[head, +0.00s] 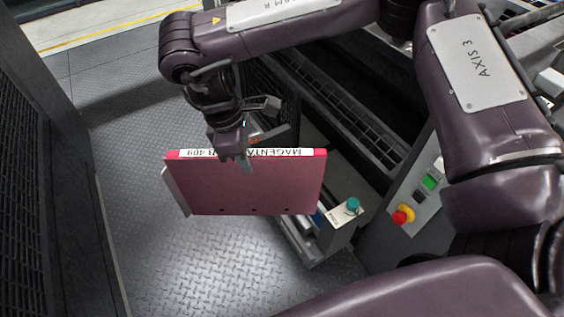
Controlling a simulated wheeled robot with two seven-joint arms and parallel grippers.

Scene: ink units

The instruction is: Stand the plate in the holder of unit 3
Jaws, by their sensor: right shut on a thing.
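A magenta plate (250,186) hangs in the middle of the head view, with its broad face towards me. A white label strip along its top edge reads upside down as "MAGENTA" and a number ending in 409. My right gripper (236,158) is shut on the plate's top edge, a little left of its middle. The plate hangs roughly upright above the floor. Behind its lower right part, a pale unit (338,236) with a teal knob (352,204) shows in part. I cannot read its number, and no holder shows clearly. My left gripper is not in view.
A grey panel with a green button (430,182) and a red-and-yellow stop button (403,215) stands at the right. A dark grated wall (30,180) runs along the left. The tread-plate floor (150,260) is clear at lower left.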

